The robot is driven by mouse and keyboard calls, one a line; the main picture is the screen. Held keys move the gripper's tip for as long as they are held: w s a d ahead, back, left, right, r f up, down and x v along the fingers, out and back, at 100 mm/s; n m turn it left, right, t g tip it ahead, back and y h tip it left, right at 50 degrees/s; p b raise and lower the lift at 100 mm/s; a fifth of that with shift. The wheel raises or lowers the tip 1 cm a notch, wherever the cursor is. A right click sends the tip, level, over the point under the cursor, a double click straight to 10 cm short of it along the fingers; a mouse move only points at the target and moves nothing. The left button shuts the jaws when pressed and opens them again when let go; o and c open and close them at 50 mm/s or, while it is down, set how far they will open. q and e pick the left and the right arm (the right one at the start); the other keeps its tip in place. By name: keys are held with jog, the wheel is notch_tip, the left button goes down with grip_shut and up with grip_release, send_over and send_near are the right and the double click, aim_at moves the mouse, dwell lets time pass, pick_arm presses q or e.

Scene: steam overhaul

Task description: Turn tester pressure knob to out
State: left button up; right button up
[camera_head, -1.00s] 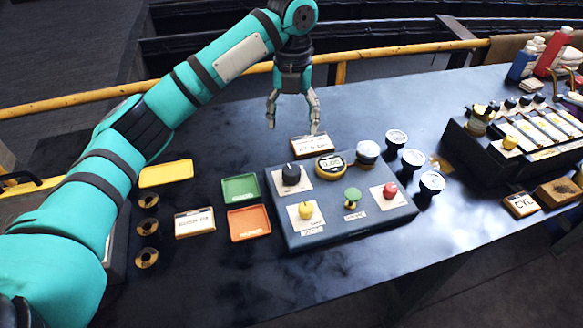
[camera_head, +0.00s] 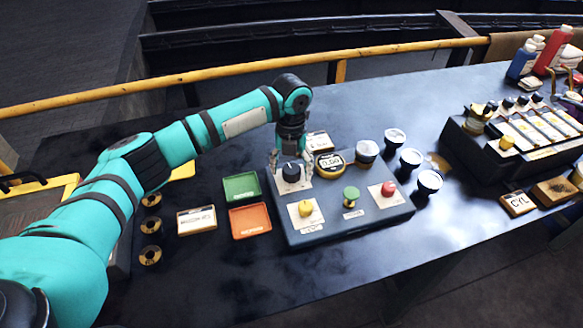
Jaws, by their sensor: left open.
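The tester (camera_head: 340,225) is a blue-grey box on the dark bench with several knobs and a round gauge (camera_head: 328,163) with a small display. A black knob (camera_head: 291,171) sits on a white plate at its back left corner. A yellow knob (camera_head: 305,208), a green knob (camera_head: 351,194) and a red knob (camera_head: 389,188) are in front and to the right. Their labels are too small to read. My left gripper (camera_head: 291,166) points down over the black knob, open, with one finger at each side of it. I cannot tell whether the fingers touch it. My right gripper is not in view.
A green tray (camera_head: 241,178) and an orange tray (camera_head: 250,232) lie left of the tester. Several round white-topped pieces (camera_head: 411,158) stand along its right side. A rack of devices (camera_head: 530,140) and bottles (camera_head: 552,48) occupy the right end.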

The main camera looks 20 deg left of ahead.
pick_arm(q)
jog(key=shift+f, duration=0.55)
